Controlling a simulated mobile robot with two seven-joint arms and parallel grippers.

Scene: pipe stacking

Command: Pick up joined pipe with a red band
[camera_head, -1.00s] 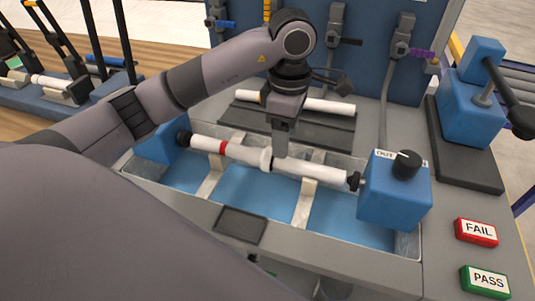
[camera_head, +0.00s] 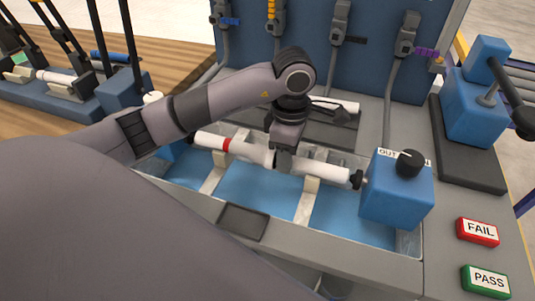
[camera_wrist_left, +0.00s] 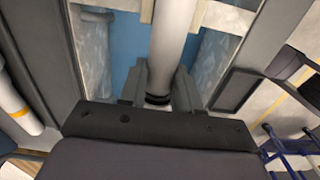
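The joined white pipe with a red band (camera_head: 314,169) lies across the tray on light supports, with a collar at mid-length. My left gripper (camera_head: 281,163) points down at the pipe's middle, just right of the collar. In the left wrist view the pipe (camera_wrist_left: 172,40) runs between the two fingers (camera_wrist_left: 159,88), which sit close on both sides. Whether they press on it is unclear. A dark ring shows between them. My right gripper is not in view.
The grey tray (camera_head: 255,243) has a blue floor. A blue block with a black knob (camera_head: 398,195) stands at its right end. FAIL (camera_head: 478,232) and PASS (camera_head: 486,282) buttons are at the right. Another white pipe (camera_head: 340,104) lies behind, partly hidden by my arm.

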